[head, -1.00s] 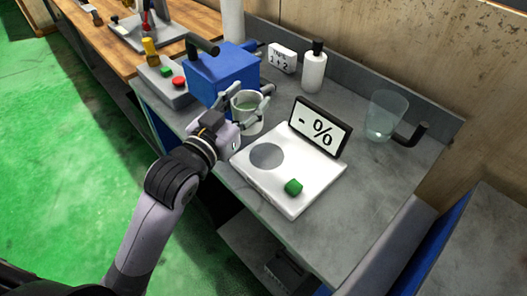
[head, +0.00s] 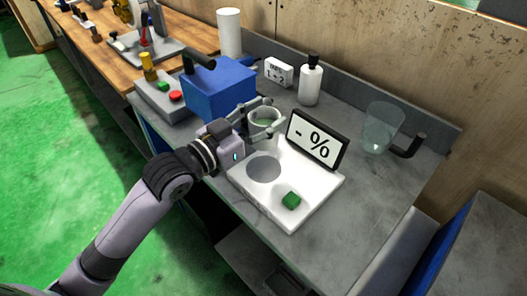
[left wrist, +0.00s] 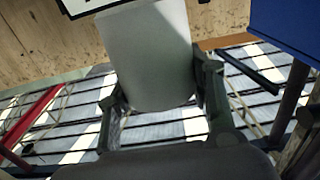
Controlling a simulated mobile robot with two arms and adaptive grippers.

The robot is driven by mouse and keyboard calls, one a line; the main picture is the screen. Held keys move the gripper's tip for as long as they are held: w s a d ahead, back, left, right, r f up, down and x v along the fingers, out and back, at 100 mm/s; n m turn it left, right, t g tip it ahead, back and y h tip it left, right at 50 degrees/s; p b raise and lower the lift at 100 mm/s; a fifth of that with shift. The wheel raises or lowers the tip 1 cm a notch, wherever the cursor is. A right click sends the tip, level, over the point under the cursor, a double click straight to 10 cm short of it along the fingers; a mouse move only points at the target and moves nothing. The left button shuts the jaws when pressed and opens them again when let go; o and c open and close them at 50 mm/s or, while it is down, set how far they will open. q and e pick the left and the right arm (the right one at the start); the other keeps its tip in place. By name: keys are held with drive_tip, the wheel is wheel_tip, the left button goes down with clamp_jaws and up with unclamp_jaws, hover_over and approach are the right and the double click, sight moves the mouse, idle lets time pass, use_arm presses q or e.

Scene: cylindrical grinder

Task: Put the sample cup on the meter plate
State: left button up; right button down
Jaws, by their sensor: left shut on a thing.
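In the left wrist view the cup (left wrist: 150,55) fills the middle between the two fingers (left wrist: 160,95). The white meter (head: 310,207) has a grey round plate (head: 263,168), a green button (head: 291,201) and a display (head: 317,140) reading "- %". The round plate is bare. My right gripper is not in view.
A blue box (head: 220,92) with a dark handle stands left of the cup. A white bottle (head: 311,80) and a small sign (head: 279,72) stand behind. A clear beaker (head: 382,128) is at the right. The grey bench (head: 375,190) is clear right of the meter.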

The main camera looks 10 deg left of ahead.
use_arm(q)
wheel_tip(320, 180, down, 5)
drive_tip(key=shift+f, duration=0.1)
wheel_tip(320, 180, down, 4)
drive_tip(key=shift+f+b, duration=0.1)
drive_tip(key=shift+b, duration=0.3)
drive_tip(key=shift+f, duration=0.1)
drive_tip(key=o, duration=1.3)
drive_tip(key=shift+c, duration=0.2)
